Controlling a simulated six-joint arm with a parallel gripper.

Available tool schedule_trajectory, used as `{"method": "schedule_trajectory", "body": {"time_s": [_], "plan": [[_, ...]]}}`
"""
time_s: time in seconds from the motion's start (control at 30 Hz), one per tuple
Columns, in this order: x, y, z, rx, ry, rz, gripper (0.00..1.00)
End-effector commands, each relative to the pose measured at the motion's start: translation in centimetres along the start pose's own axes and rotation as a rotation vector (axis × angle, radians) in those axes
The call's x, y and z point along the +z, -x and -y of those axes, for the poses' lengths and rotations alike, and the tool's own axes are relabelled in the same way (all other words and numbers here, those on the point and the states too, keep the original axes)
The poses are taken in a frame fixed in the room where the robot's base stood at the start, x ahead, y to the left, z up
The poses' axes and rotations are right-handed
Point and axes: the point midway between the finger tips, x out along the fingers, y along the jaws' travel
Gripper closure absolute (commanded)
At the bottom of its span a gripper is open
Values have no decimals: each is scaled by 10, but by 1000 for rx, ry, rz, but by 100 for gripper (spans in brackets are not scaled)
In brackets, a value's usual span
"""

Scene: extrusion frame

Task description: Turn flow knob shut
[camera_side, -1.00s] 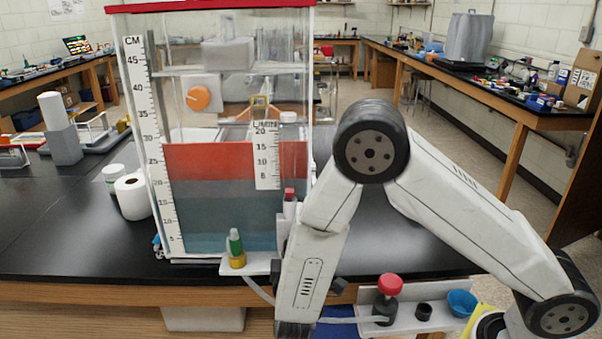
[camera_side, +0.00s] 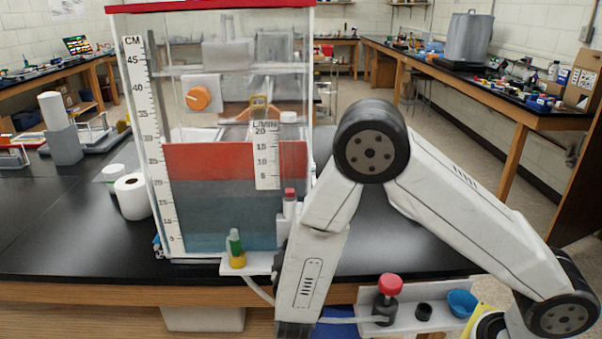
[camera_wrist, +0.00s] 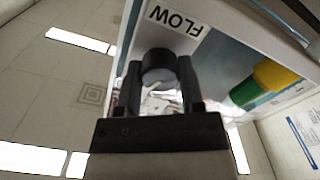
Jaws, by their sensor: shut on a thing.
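A black flow knob (camera_wrist: 157,62) sticks out below an upside-down "FLOW" label (camera_wrist: 178,20) in the wrist view. My gripper (camera_wrist: 161,76) has one finger on each side of the knob and is shut on it. A white mark shows at the knob's near lower edge. In the side view my arm's last link hides the knob and my fingers. The clear tank (camera_side: 225,215) shows a red layer over grey-blue. A scale marked "L/MIN" (camera_side: 266,155) is on its front.
A small shelf at the tank's foot holds a green and yellow piece (camera_side: 236,248), also in the wrist view (camera_wrist: 265,82). A white roll (camera_side: 132,196) stands left.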

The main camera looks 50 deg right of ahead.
Motion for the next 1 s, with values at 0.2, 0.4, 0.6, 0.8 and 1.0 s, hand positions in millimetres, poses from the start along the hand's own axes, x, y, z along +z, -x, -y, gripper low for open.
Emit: {"method": "schedule_trajectory", "body": {"time_s": [0.2, 0.4, 0.6, 0.8, 1.0], "plan": [[0, 0, 0, -1, -206, 0, 100], [0, 1, 0, -1, -395, 0, 100], [0, 1, 0, -1, -585, 1, 100], [0, 1, 0, -1, -775, 1, 100], [0, 1, 0, -1, -956, 1, 100]]}}
